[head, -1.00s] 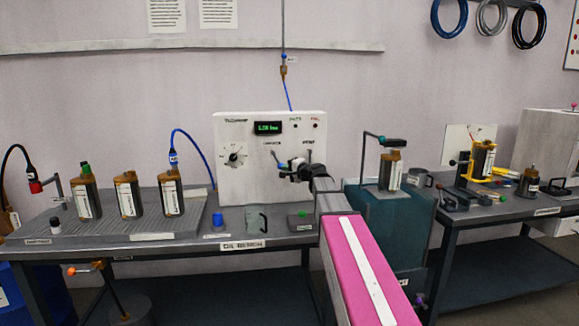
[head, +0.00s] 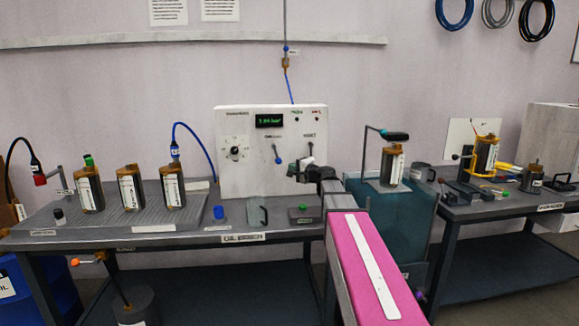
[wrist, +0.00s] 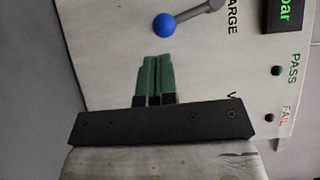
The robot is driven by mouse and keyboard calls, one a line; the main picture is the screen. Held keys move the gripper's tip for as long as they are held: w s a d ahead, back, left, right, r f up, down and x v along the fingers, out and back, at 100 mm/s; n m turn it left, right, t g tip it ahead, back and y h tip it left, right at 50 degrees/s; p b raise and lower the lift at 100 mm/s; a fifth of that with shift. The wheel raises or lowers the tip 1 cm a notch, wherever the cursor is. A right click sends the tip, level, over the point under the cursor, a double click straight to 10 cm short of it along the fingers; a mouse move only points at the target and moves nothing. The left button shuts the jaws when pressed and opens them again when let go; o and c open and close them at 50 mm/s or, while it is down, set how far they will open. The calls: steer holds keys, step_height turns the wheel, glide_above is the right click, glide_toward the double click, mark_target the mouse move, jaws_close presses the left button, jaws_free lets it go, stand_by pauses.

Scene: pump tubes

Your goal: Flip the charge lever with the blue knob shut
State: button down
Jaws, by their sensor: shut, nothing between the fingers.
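The charge lever with the blue knob (head: 277,158) is on the white tester panel (head: 235,185), below the CHARGE label. It points down, tilted slightly to the right. In the wrist view its blue knob (wrist: 165,25) shows beyond my fingertips, with its grey stem running away from it. My gripper (head: 291,170) is just right of and a little below the knob, in front of the panel. In the wrist view its green fingers (wrist: 155,62) are together and empty, with a visible gap to the knob.
The panel has a green display (head: 269,121) and a dial (head: 235,150). Several bottles stand on the left tray (head: 100,228).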

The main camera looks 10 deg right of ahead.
steer(key=v, duration=0.8)
steer(key=shift+s, duration=0.25)
steer(key=shift+d+f, duration=0.1)
steer(key=shift+d, duration=0.05)
